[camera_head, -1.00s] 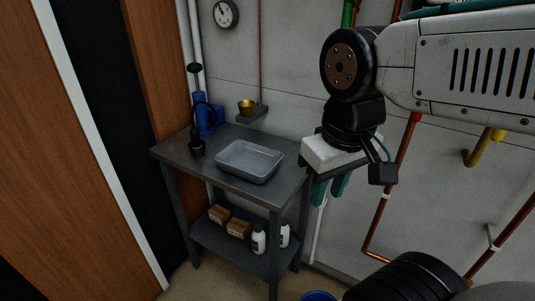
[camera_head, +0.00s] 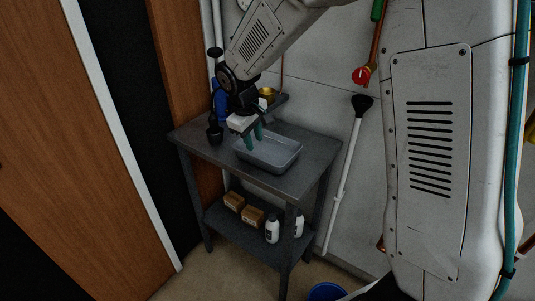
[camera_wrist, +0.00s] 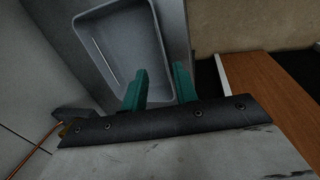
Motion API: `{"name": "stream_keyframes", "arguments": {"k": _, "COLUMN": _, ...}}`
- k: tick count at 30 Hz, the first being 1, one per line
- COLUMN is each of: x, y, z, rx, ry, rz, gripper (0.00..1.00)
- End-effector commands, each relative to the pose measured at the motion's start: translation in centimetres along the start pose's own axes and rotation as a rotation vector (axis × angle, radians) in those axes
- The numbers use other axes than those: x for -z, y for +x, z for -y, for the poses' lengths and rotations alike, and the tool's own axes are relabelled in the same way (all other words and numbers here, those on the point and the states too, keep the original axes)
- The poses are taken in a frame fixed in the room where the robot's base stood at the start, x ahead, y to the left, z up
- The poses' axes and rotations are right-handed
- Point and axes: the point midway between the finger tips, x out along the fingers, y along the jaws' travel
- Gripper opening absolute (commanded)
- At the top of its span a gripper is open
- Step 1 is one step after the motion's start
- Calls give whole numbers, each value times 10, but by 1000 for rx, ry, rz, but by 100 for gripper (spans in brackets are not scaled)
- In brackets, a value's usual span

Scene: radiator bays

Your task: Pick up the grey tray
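The grey tray (camera_head: 280,163) is a shallow, open, empty rectangular pan on top of a dark metal table (camera_head: 312,178). It also shows in the wrist view (camera_wrist: 113,45), at the upper left. My gripper (camera_head: 254,140) has teal fingers and points down at the tray's left end in the head view. In the wrist view my gripper (camera_wrist: 160,70) has its fingers apart with nothing between the tips. The left finger overlaps the tray's inside and the right finger lies past its right wall. I cannot tell how far the tips are above the rim.
A blue pump-like tool (camera_head: 220,97) and a dark cup-shaped piece (camera_head: 215,134) stand left of the tray. A small brass cup (camera_head: 268,93) is behind. Cartons (camera_head: 252,216) and white bottles (camera_head: 272,230) sit on the lower shelf.

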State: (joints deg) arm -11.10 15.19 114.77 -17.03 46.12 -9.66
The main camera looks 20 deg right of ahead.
Motion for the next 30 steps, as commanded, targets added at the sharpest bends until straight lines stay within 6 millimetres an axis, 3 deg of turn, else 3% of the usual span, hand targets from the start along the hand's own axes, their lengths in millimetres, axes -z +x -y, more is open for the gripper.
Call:
{"name": "stream_keyframes", "arguments": {"k": 5, "x": 13, "y": 19, "z": 2, "rx": -5, "ry": -29, "rz": 1, "gripper": 29}}
{"name": "stream_keyframes", "arguments": {"k": 21, "x": 10, "y": 87, "z": 7, "rx": -4, "ry": -27, "rz": 2, "gripper": 29}}
{"name": "stream_keyframes", "arguments": {"k": 30, "x": 11, "y": 92, "z": 6, "rx": -5, "ry": -27, "rz": 0, "gripper": 29}}
